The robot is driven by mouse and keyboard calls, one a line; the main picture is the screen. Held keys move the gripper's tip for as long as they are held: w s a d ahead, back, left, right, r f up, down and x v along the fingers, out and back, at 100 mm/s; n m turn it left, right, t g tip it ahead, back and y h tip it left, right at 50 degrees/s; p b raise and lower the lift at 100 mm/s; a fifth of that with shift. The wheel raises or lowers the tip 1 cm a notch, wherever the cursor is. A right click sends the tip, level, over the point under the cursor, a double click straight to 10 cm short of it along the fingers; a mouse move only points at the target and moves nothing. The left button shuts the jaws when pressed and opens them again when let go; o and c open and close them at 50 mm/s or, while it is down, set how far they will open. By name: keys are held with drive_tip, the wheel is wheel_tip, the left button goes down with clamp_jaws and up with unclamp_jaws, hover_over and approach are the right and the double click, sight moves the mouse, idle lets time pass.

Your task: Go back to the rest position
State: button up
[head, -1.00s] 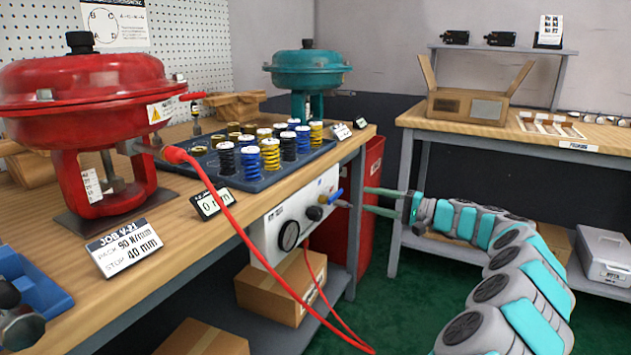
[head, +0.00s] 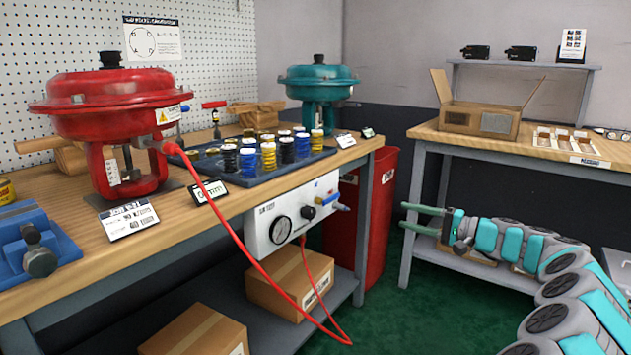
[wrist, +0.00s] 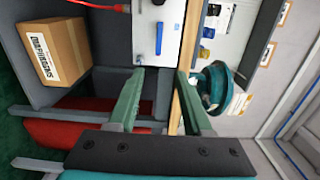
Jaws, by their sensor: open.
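My gripper (head: 422,219) is open and empty in the head view, its two green fingers pointing left in the gap between the workbench and the back table. My teal and grey arm reaches it from the lower right. In the wrist view my gripper (wrist: 155,100) shows two spread fingers with nothing between them. The view there is turned sideways, with the bench edge and the teal actuator (wrist: 218,85) beyond the fingers. No marker for a rest position shows.
The workbench (head: 200,225) carries the red actuator (head: 115,112), the teal actuator (head: 318,92) and a tray of springs (head: 255,175). A control box (head: 290,212) with a red hose hangs at its front. Green floor is clear in front.

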drive_tip(key=s+a+r+n+g, duration=0.2)
drive_tip(key=s+a+g, duration=0.15)
drive_tip(key=a, duration=0.35)
drive_tip(key=s+a+r+n+g, duration=0.2)
drive_tip(key=s+a, duration=0.3)
drive_tip(key=a, duration=0.2)
drive_tip(key=s+a+f+n+g+h, duration=0.1)
drive_tip(key=s+a+g, duration=0.1)
drive_tip(key=s+a, duration=0.4)
drive_tip(key=s+a+f+n+g+h, duration=0.15)
drive_tip(key=s+a, duration=0.25)
drive_tip(key=s, duration=0.5)
drive_tip(key=s+d+f+n+g+h, duration=0.1)
drive_tip(key=s+f+h, duration=0.2)
drive_tip(key=s, duration=0.4)
drive_tip(key=s+f+n+g+h, duration=0.1)
drive_tip(key=s+f+h, duration=0.2)
drive_tip(key=s, duration=0.5)
drive_tip(key=s+d+f+h, duration=0.3)
drive_tip(key=s+d+f, duration=0.1)
drive_tip(key=s+d, duration=0.3)
drive_tip(key=s+d+f+m+h, duration=0.1)
drive_tip(key=s+d+f+h, duration=0.2)
drive_tip(key=s+d, duration=0.4)
drive_tip(key=shift+s+f+g+p, duration=0.4)
drive_tip(key=shift+s+f+p, duration=0.05)
drive_tip(key=shift+s+f, duration=0.35)
